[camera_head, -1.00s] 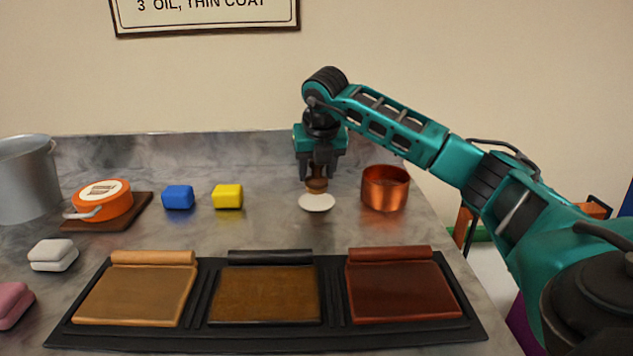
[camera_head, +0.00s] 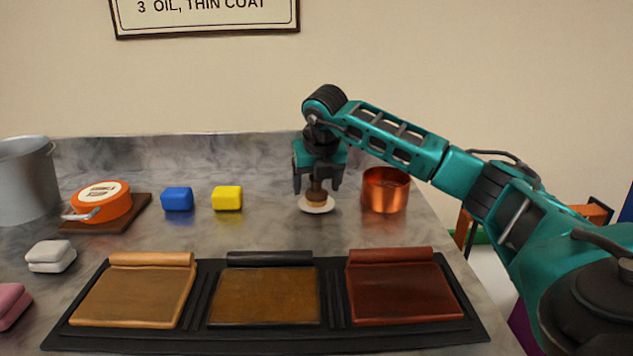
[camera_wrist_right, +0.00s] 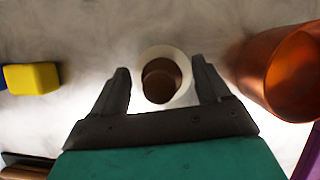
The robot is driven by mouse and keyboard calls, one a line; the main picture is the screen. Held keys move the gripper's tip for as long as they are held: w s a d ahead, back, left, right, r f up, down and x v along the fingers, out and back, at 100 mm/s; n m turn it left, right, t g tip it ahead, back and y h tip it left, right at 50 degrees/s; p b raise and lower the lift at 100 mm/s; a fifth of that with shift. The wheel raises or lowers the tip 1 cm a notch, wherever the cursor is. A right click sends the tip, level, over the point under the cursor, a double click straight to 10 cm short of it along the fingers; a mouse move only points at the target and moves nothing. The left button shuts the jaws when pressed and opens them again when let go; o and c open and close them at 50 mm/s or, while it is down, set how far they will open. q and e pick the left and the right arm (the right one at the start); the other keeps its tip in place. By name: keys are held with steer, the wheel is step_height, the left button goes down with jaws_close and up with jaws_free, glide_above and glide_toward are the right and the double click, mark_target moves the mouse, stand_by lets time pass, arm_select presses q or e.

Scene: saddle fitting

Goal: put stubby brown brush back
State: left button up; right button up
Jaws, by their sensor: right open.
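The stubby brown brush (camera_head: 317,193) stands upright on a small white dish (camera_head: 304,206) on the grey counter. My left gripper is not in view.
A copper pot (camera_head: 386,190) stands just right of the dish. Yellow (camera_head: 227,198) and blue (camera_head: 177,199) blocks lie to the left, then an orange tin (camera_head: 103,203) on a brown board. A black tray (camera_head: 335,292) with leather panels lies in front.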

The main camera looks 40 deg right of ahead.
steer(key=shift+s+a+r, duration=0.1)
steer(key=shift+r, duration=0.45)
steer(key=p+v, duration=0.2)
steer(key=v, duration=0.9)
steer(key=shift+a, duration=0.1)
